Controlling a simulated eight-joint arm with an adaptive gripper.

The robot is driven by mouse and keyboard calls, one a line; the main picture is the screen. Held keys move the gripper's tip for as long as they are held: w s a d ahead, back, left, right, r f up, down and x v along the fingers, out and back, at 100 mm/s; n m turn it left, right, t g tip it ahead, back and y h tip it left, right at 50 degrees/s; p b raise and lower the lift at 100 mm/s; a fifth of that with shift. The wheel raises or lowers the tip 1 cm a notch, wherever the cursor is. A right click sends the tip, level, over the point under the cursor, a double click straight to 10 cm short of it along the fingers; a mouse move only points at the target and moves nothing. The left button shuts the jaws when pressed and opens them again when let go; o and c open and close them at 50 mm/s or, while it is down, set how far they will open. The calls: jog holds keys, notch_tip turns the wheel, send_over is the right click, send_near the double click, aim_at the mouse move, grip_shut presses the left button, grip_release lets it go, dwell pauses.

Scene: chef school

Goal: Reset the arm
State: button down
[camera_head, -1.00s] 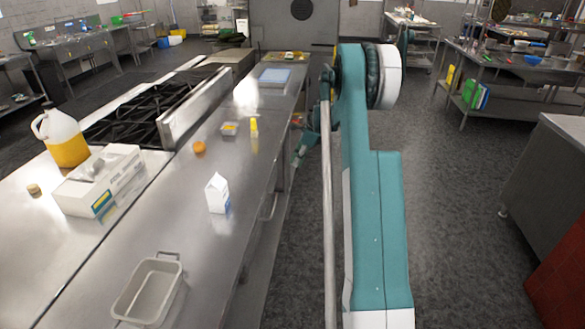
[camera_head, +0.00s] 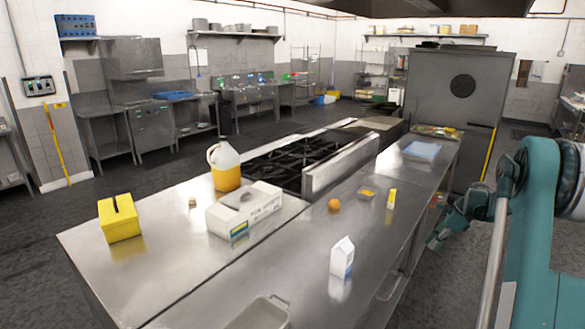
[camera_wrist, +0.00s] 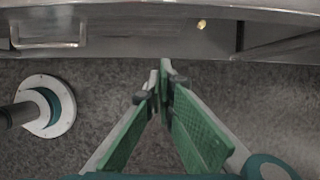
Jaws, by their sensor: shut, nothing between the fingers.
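My gripper (camera_wrist: 163,72) shows in the wrist view with its two green fingers meeting at the tips, shut and empty. It is over the dark floor, beside the front of the steel counter (camera_wrist: 200,16). In the head view my teal arm (camera_head: 540,240) stands at the right, and its lower end hangs in the aisle beside the counter (camera_head: 290,285), apart from the things on top.
The counter holds a milk carton (camera_head: 342,257), an orange (camera_head: 334,204), a small yellow bottle (camera_head: 391,198), a glove box (camera_head: 243,210), a jug (camera_head: 224,167), a yellow box (camera_head: 119,218) and a metal pan (camera_head: 262,313). A drawer handle (camera_wrist: 46,44) juts from the counter front.

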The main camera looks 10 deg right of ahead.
jog(key=s+a+r+n+h, duration=0.1)
jog(key=s+a+r+n, duration=0.35)
jog(key=a+r, duration=0.45)
jog(key=s+a+r+n+t+h, duration=0.1)
jog(key=s+a+r+n, duration=0.4)
jog(key=a, duration=0.7)
jog(key=s+a+r+n, duration=0.3)
jog(key=s+a+r, duration=0.2)
jog(key=a+r, duration=0.45)
jog(key=s+a+r+n+t+h, duration=0.15)
jog(key=s+a+n, duration=0.55)
jog(key=s+a, duration=0.75)
jog(key=s+a+f+n, duration=0.1)
jog(key=s+n, duration=0.1)
jog(key=s, duration=0.3)
jog(key=s+a+f+n+t, duration=0.1)
jog(key=s+a+f+n, duration=0.1)
jog(key=s, duration=0.3)
jog(key=s+a+f+n, duration=0.2)
jog(key=s+n, duration=0.1)
jog(key=s, duration=0.3)
jog(key=shift+a, duration=0.25)
jog(key=shift+n+t, duration=0.25)
